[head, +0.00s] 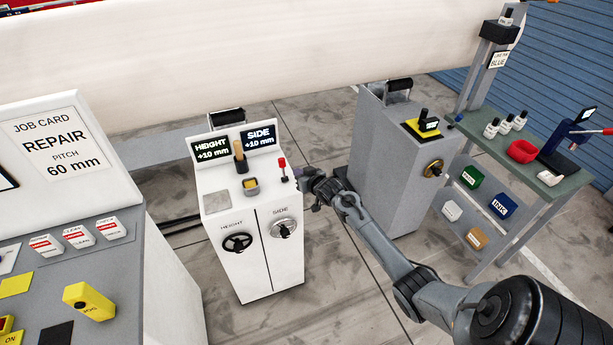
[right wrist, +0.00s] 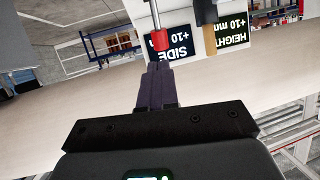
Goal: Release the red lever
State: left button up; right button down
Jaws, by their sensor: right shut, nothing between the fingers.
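The red lever (head: 282,163) is a small red knob on a thin stem. It stands at the right end of the white cabinet's top. In the right wrist view the red knob (right wrist: 159,40) shows just beyond the fingertips. My right gripper (head: 301,175) is just right of the lever in the head view. In the wrist view its dark fingers (right wrist: 157,68) are together and empty, pointing at the knob. I cannot tell whether the tips touch the lever. My left gripper is not in view.
The white cabinet (head: 265,261) has HEIGHT and SIDE displays reading +10 mm, a wooden-handled tool (head: 239,152) and two dials. A large pale roll (head: 300,60) spans above it. A grey cabinet (head: 372,150) and a green bench (head: 490,149) stand right.

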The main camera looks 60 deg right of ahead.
jog(key=shift+v, duration=2.25)
jog(key=shift+f, duration=0.1)
